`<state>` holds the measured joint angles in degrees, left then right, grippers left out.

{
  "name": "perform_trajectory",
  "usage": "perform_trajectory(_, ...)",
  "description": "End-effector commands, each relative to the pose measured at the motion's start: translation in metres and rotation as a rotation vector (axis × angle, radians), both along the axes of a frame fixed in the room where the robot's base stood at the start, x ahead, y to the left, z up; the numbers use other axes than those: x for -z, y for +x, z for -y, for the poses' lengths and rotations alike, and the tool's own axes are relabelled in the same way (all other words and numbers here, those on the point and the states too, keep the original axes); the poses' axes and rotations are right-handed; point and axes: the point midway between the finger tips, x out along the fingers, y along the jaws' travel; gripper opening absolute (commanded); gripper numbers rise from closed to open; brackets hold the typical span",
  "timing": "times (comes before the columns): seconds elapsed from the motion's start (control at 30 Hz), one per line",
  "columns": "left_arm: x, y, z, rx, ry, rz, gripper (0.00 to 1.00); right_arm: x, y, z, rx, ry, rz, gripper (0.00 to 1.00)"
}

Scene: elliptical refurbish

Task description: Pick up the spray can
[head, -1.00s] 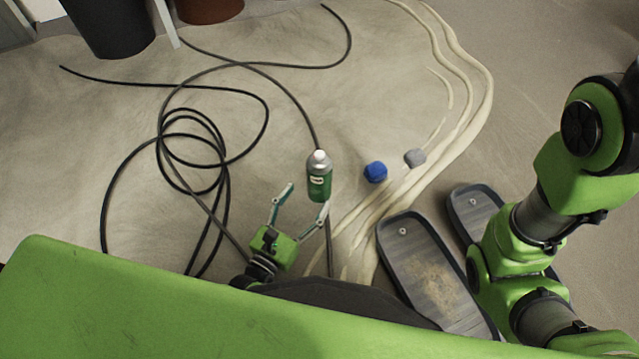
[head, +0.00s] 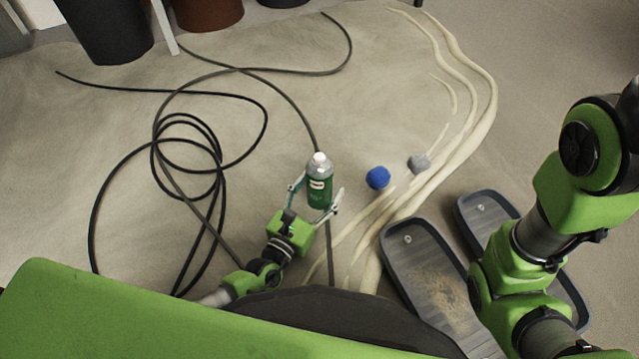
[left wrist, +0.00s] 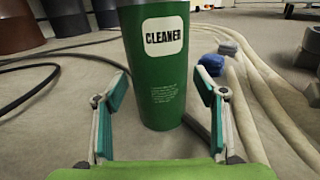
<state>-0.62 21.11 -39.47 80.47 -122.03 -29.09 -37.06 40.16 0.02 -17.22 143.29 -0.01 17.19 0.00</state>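The spray can (head: 319,184) is green with a silver top and stands upright on the floor, on or beside a black cable. In the left wrist view the can (left wrist: 158,75) fills the middle and shows a white "CLEANER" label; its top is cut off. My left gripper (head: 316,197) is open, with one finger on each side of the can in the head view. In the left wrist view the gripper (left wrist: 160,110) fingers are spread, with gaps between them and the can. My right arm shows at the right, but its gripper is out of view.
A blue lump (head: 377,178) and a grey block (head: 419,163) lie right of the can. Cream hoses (head: 458,140) run past them. Dark trays (head: 432,285) lie at lower right. A coiled black cable (head: 222,150) lies left. Dark pots (head: 108,30) stand at the back.

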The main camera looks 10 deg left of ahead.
Motion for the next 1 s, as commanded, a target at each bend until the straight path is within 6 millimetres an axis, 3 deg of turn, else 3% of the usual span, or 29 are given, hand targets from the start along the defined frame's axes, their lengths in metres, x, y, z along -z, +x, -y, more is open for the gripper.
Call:
perform_trajectory(0.03,0.0,0.0,0.0,0.0,0.0,0.0,0.52,0.0,0.0,0.0,0.0,0.0,0.0,0.4)
perform_trajectory(0.17,0.0,0.0,0.0,0.0,0.0,0.0,0.18,0.0,0.0,0.0,0.0,0.0,-0.001,0.4)
perform_trajectory(0.67,-0.009,0.0,0.0,0.0,0.0,0.003,0.18,-0.008,0.001,0.0,0.001,0.0,-0.002,0.4)
perform_trajectory(0.93,-0.04,0.001,0.0,0.001,0.001,0.005,0.18,-0.039,0.001,0.0,0.001,0.001,-0.003,0.4)
perform_trajectory(1.0,-0.051,-0.008,-0.006,0.0,0.001,0.003,0.18,-0.051,0.001,0.0,0.001,0.001,-0.003,0.4)
